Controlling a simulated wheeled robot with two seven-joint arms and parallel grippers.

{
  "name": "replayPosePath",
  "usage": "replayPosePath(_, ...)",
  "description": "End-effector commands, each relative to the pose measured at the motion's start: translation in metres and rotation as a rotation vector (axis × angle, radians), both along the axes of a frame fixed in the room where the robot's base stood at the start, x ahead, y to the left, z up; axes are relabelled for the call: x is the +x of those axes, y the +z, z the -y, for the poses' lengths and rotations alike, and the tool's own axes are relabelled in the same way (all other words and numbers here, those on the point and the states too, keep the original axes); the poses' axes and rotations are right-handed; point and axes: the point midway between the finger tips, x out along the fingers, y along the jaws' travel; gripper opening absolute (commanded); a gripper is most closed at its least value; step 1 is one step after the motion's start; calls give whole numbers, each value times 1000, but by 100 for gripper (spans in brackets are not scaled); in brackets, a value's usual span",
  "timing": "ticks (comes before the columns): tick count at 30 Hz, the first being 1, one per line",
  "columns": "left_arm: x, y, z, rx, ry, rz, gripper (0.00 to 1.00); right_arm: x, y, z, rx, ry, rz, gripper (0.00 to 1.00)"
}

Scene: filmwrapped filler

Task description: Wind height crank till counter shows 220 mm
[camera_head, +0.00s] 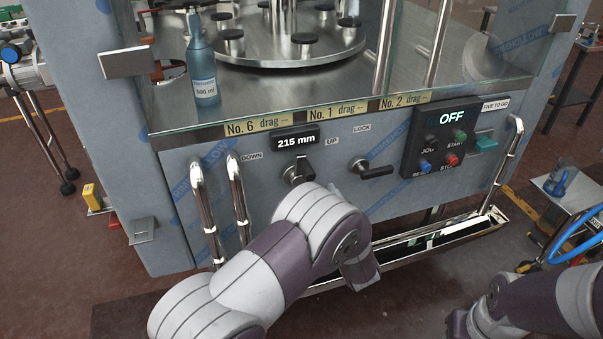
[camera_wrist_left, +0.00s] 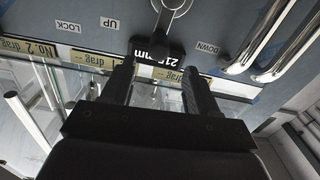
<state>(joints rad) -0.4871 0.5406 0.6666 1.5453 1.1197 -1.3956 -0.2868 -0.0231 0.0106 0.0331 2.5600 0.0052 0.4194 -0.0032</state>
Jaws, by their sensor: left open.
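The counter (camera_head: 295,141) on the machine's front panel reads 215 mm. The height crank (camera_head: 299,172) is just below it, between the DOWN and UP labels, with a metal hub and a dark handle. In the left wrist view the panel appears upside down, with the crank handle (camera_wrist_left: 150,42) in front of the counter (camera_wrist_left: 158,55). My left gripper (camera_wrist_left: 159,68) is open, its two dark fingers to either side of the handle in that picture; contact is not visible. In the head view my left arm hides that gripper. My right gripper is not in view.
A lock lever (camera_head: 371,170) sits right of the crank, and a control box (camera_head: 440,138) showing OFF is farther right. Chrome handrails (camera_head: 208,215) stand left of the crank. A metal tray (camera_head: 470,226) runs along the bottom. A glass guard encloses the turntable (camera_head: 290,50) above.

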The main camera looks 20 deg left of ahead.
Motion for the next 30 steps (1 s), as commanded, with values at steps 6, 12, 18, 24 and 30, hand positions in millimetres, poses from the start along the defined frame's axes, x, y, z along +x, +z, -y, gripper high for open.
replayPosePath(6, 47, -1, -34, -2, 4, 2, 59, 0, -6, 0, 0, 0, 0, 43)
replayPosePath(12, 78, -1, -54, -4, 0, 0, 59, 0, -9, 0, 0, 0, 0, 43)
replayPosePath(18, 88, 0, -60, -2, -3, -1, 59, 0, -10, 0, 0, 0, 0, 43)
replayPosePath(24, 88, 0, -60, -2, -3, -1, 56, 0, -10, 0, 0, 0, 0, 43)
replayPosePath(30, 88, 0, -60, -3, -3, 0, 0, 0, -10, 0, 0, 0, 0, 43)
